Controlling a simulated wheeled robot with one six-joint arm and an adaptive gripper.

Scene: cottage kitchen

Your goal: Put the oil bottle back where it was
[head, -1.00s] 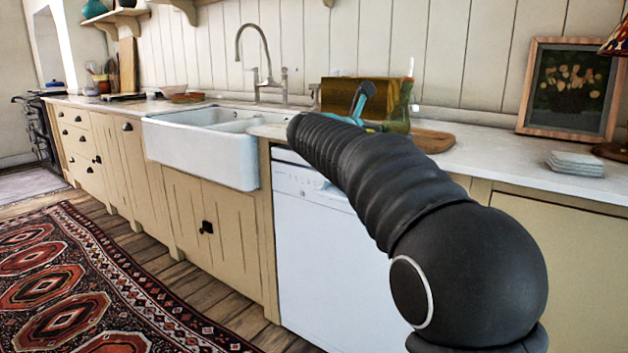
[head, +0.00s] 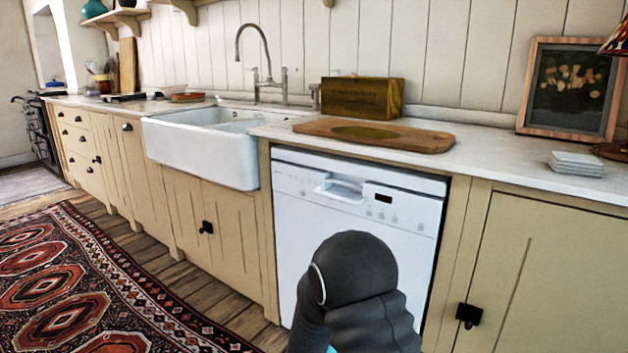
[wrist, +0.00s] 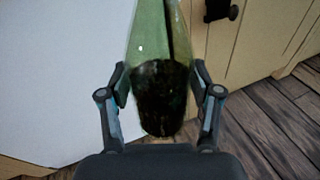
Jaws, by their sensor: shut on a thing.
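The oil bottle (wrist: 160,85) is green glass with a dark lower part, seen in the wrist view between the two fingers. My gripper (wrist: 160,82) is shut on it, one finger on each side. Behind the bottle in the wrist view are the white dishwasher front and a cabinet door, with the floor to the right. In the head view only my dark arm shows, low in front of the dishwasher (head: 360,205); the gripper and the bottle are out of sight there.
On the counter (head: 490,160) lie a wooden board (head: 420,140) with a darker oval patch and, behind it, a wooden box (head: 355,98). A framed picture (head: 570,90) and stacked white coasters (head: 577,163) stand to the right. The white sink (head: 205,145) is left.

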